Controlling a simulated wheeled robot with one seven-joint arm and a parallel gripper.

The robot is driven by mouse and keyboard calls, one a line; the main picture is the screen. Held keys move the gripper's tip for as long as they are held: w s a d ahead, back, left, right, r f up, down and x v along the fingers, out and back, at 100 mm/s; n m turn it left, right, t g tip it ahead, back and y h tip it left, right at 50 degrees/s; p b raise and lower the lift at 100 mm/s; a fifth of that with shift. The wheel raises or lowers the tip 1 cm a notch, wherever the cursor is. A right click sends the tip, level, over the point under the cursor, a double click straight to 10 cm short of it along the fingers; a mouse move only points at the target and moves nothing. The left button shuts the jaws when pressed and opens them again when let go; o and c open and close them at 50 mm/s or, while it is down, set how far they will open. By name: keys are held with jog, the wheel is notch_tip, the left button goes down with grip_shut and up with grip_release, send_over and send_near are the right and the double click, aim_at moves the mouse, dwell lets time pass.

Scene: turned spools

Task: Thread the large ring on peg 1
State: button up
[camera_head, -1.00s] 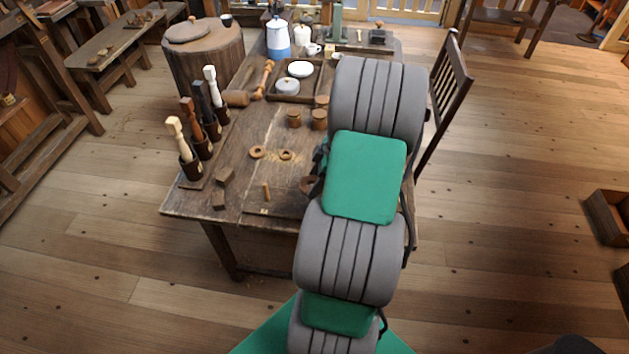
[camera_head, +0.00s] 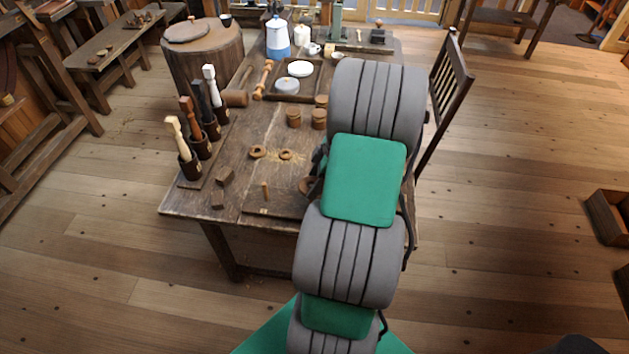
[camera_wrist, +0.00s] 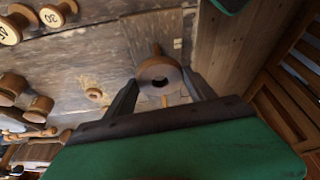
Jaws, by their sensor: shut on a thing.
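The large wooden ring (camera_wrist: 172,74) is between the two fingers of my gripper (camera_wrist: 161,79) in the wrist view, its dark hole facing the camera. My gripper is shut on it. In the head view, the ring (camera_head: 305,185) shows only partly beside my arm, which hides the gripper. A thin upright wooden peg (camera_head: 265,192) stands on a dark board to the left of the ring. A peg (camera_wrist: 156,48) also shows just beyond the ring in the wrist view, and another (camera_wrist: 165,101) shows just below it. I cannot read a peg number. The ring appears apart from the labelled peg.
Two small rings (camera_head: 258,152) lie mid-table. Wooden spools (camera_head: 293,117) stand behind them. A tray (camera_head: 268,95) with dishes is at the back. The table between has clear room.

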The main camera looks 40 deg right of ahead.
jog(key=shift+f+b, duration=0.55)
jog(key=shift+f, duration=0.15)
jog(key=shift+f, duration=0.15)
jog(key=shift+f+b, duration=0.6)
jog(key=shift+b, duration=0.1)
jog(key=o, duration=1.4)
jog(key=shift+o, duration=0.3)
jog(key=shift+o, duration=1.1)
